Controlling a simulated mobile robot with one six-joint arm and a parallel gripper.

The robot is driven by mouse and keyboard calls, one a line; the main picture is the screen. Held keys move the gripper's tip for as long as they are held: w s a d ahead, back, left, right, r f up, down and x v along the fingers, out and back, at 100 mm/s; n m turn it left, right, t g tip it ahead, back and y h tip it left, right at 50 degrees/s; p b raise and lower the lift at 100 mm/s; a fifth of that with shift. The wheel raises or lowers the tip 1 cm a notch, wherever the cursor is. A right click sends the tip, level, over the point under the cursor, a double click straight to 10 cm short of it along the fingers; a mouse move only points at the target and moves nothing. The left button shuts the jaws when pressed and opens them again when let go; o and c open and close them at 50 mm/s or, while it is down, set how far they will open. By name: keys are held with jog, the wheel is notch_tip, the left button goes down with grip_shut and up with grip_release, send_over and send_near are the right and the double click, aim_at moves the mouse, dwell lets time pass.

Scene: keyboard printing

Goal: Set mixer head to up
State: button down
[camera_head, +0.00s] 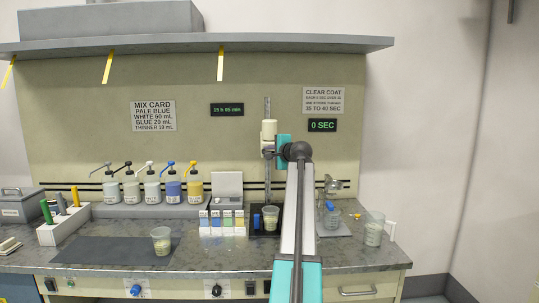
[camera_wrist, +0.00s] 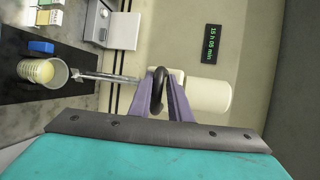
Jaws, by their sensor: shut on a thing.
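The mixer head (camera_head: 269,130) is a white cylinder high on an upright metal column (camera_head: 267,104). In the wrist view, where up points right, the white head (camera_wrist: 208,95) lies just past my fingertips. My gripper (camera_wrist: 162,95) has its two purple fingers shut on the head's black ring handle (camera_wrist: 157,90). A thin metal mixing shaft (camera_wrist: 108,78) runs from the head toward a clear cup with pale yellow contents (camera_wrist: 38,70). The shaft's end is near the cup's rim; I cannot tell whether it is inside. The cup also shows in the head view (camera_head: 270,218).
Several pump bottles (camera_head: 172,190) stand on a ledge to the left. A shelf (camera_head: 200,45) overhangs the back panel. Another cup (camera_head: 161,240) stands at the edge of a dark mat (camera_head: 105,250), and one more (camera_head: 373,230) is at right. The mat's middle is clear.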

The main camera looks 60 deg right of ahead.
jog(key=c, duration=1.8)
grip_release()
jog(key=shift+o, duration=0.2)
jog(key=shift+s, duration=0.1)
jog(key=b+v, duration=0.2)
jog(key=v, duration=1.1)
jog(key=shift+s+a+r, duration=0.15)
jog(key=shift+s+a, duration=0.1)
